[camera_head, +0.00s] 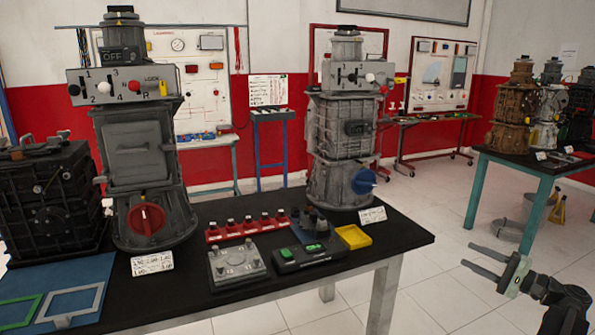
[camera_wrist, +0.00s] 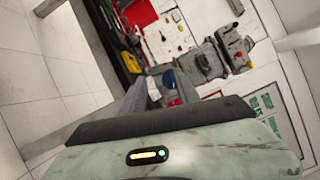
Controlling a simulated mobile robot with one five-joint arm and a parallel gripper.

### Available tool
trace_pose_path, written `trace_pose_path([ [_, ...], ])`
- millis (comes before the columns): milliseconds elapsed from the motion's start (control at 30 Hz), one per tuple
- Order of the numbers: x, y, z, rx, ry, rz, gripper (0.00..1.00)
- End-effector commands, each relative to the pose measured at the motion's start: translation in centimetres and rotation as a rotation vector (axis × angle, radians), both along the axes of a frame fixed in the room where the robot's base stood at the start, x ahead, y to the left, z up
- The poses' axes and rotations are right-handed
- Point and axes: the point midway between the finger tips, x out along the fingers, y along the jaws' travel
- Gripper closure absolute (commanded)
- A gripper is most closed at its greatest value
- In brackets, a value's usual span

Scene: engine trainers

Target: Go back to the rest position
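My gripper (camera_head: 467,254) is at the lower right in the head view, out over the tiled floor and to the right of the black table (camera_head: 405,238). Its two fingers point left toward the table and are apart, with nothing between them. In the wrist view the two fingers of my gripper (camera_wrist: 156,80) are also apart and empty. The picture there is tilted, with the table edge and a grey engine trainer (camera_wrist: 206,60) beyond the fingers. No rest position is marked in either view.
Two tall engine trainers (camera_head: 145,150) (camera_head: 342,125) stand on the black table. Red holder (camera_head: 247,228), grey plate (camera_head: 236,262) and yellow tray (camera_head: 354,237) lie there. A teal-legged table (camera_head: 541,205) stands at the right. The floor (camera_head: 430,270) between the tables is clear.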

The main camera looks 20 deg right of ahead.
Motion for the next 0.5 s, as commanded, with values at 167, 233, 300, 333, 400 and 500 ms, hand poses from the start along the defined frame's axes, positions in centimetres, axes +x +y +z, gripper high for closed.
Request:
trace_pose_path([
  [167,3.2,3.2,0.0,0.001,0.0,0.065,0.62],
  [233,4.7,4.7,0.0,0.001,0.0,0.096,0.62],
  [300,6.2,6.4,0.0,0.001,0.0,0.13,0.62],
  [333,6.9,7.3,0.0,0.0,0.0,0.144,0.62],
  [400,8.5,9.5,0.0,0.001,0.0,0.185,0.62],
  [500,11.1,13.7,-0.2,-0.004,0.008,0.255,0.62],
])
